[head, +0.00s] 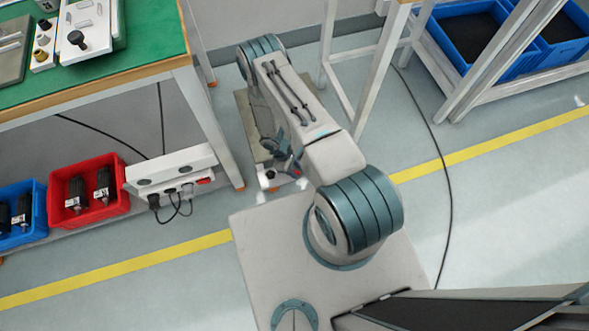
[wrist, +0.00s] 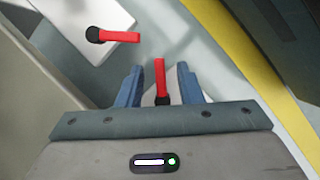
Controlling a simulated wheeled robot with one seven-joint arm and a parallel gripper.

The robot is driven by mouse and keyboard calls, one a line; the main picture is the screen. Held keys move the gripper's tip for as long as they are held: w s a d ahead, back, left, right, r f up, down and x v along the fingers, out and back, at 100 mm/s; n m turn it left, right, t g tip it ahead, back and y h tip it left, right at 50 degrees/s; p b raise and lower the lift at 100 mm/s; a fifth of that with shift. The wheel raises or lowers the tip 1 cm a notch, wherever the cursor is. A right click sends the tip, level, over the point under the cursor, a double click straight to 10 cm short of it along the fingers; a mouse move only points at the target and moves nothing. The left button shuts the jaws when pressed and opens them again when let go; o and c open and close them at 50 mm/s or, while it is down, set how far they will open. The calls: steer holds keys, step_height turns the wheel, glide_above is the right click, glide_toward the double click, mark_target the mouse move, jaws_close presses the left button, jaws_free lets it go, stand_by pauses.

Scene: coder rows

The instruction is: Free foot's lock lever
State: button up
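In the wrist view a red lock lever (wrist: 160,79) stands up from a dark pivot on a pale foot, partly hidden by my gripper. My gripper (wrist: 159,75) is open, with one blue finger on each side of this lever. Gaps show between the lever and both fingers. A second red lever (wrist: 118,36) lies sideways on a white foot (wrist: 85,28) at the upper left, apart from the fingers. In the head view my gripper (head: 287,166) is low beside a white foot (head: 266,178) near the floor, and my arm hides much of that area.
A green-topped bench (head: 150,42) stands at the left, its leg close to my arm. Under it are a red bin (head: 97,193), a blue bin (head: 37,222) and a white power box (head: 175,168). A rack with blue crates (head: 470,35) stands right. The right floor is mostly clear, crossed by a cable (head: 447,190).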

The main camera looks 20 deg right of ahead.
steer(key=shift+f, duration=0.2)
jaws_close()
steer(key=shift+m+b, duration=0.3)
steer(key=m, duration=0.1)
steer(key=m+y+b, duration=0.1)
steer(key=m+g+b, duration=0.1)
steer(key=shift+s+a+f+m, duration=0.1)
steer(key=shift+s+a+m, duration=0.2)
steer(key=shift+a+m, duration=0.1)
steer(key=shift+s+a+m+g+y+b, duration=0.1)
steer(key=shift+a+m+y+b, duration=0.25)
steer(key=shift+m, duration=0.6)
steer(key=shift+a+m+g+y+b, duration=0.15)
steer(key=shift+m+y, duration=0.3)
steer(key=shift+m, duration=0.45)
steer(key=shift+s+a+m+g+y+b, duration=0.15)
steer(key=shift+m+y+b, duration=0.2)
steer(key=shift+m, duration=0.6)
steer(key=shift+w, duration=0.1)
